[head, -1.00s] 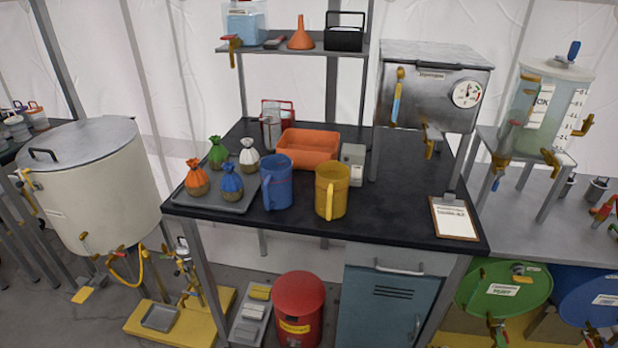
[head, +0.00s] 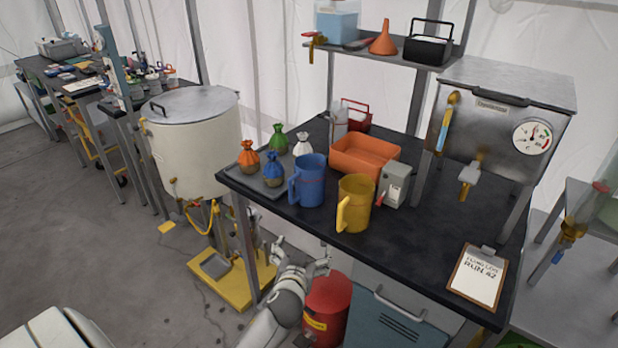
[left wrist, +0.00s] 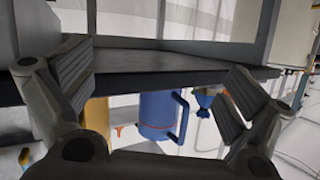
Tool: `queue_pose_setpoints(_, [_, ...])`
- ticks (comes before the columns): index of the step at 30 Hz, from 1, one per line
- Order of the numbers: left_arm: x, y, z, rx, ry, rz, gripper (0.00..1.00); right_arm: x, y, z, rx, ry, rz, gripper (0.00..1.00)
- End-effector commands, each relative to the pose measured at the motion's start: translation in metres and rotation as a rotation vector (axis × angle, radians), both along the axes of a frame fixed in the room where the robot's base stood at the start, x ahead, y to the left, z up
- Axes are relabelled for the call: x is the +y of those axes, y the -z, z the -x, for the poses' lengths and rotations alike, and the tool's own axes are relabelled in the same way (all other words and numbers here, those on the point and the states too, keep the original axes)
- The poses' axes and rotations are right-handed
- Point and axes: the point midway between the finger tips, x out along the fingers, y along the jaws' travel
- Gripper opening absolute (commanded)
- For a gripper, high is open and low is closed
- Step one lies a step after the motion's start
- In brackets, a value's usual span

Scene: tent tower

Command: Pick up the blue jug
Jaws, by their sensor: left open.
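The blue jug (head: 311,181) stands upright on the black table (head: 420,235), its handle toward the left in the head view. My left gripper (head: 302,254) is below and in front of the table's front edge, open and empty, apart from the jug. In the left wrist view, which looks upside down, the blue jug (left wrist: 157,117) shows between the spread fingers of my left gripper (left wrist: 160,70), beyond the table edge. My right gripper is not in view.
A yellow jug (head: 356,204) stands close to the right of the blue jug. Several tied sacks sit on a grey tray (head: 247,184) to its left. An orange bin (head: 365,157) is behind. A red drum (head: 328,300) stands below the table near my left gripper.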

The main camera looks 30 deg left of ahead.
Motion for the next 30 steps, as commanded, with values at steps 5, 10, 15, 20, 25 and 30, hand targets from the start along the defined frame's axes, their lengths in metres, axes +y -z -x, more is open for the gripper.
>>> queue_pose_setpoints(5, [0.023,-0.112,-0.02,-0.253,-0.07,-0.015,1.0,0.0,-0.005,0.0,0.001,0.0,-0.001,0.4])
queue_pose_setpoints(10, [0.029,-0.143,-0.037,-0.356,-0.062,-0.026,1.0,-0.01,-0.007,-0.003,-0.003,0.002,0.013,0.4])
queue_pose_setpoints(15, [0.039,-0.147,-0.057,-0.365,-0.061,-0.029,1.0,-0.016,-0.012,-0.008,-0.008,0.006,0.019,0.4])
queue_pose_setpoints(20, [0.048,-0.146,-0.076,-0.365,-0.059,-0.027,1.0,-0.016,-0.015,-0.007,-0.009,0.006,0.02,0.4])
queue_pose_setpoints(25, [0.052,-0.144,-0.085,-0.363,-0.06,-0.026,1.0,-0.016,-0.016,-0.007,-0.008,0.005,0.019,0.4])
queue_pose_setpoints(30, [0.056,-0.143,-0.095,-0.364,-0.058,-0.027,1.0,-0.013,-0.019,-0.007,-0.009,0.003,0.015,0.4])
